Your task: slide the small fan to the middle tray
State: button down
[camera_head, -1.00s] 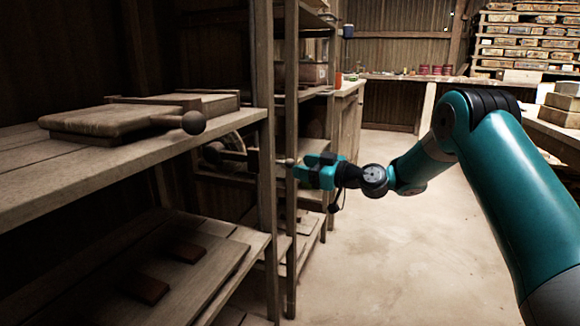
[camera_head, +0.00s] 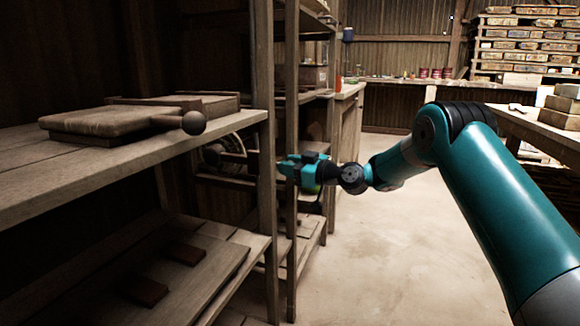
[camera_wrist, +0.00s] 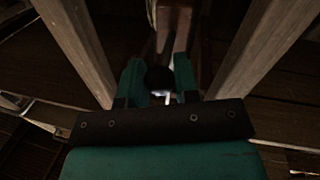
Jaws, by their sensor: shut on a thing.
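My gripper (camera_head: 283,167) reaches in between the shelf posts at the middle of the head view. In the wrist view its two teal fingers (camera_wrist: 158,80) are closed around a dark rounded knob at the end of a brown wooden bar (camera_wrist: 173,32). A round, ring-shaped thing (camera_head: 238,143) shows dimly behind the near post, left of my gripper; I cannot tell whether it is the small fan. I cannot make out a middle tray. The post and the gripper hide part of what is held.
A near wooden shelf (camera_head: 60,185) bears a board with a ball-ended handle (camera_head: 194,123). A lower shelf (camera_head: 215,270) holds flat boards with small blocks. Upright posts (camera_wrist: 75,45) stand close on both sides of my gripper. The floor (camera_head: 395,230) at right is clear.

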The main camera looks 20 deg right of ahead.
notch_tip(320, 180, up, 26)
jog(key=p, duration=1)
jog(key=shift+r, duration=0.1)
jog(key=c, duration=0.9)
grip_release()
jog(key=shift+o, duration=0.2)
jog(key=shift+d, duration=0.1)
jog(key=v, duration=1.7)
jog(key=shift+s+b, duration=0.15)
jog(key=shift+b, duration=0.15)
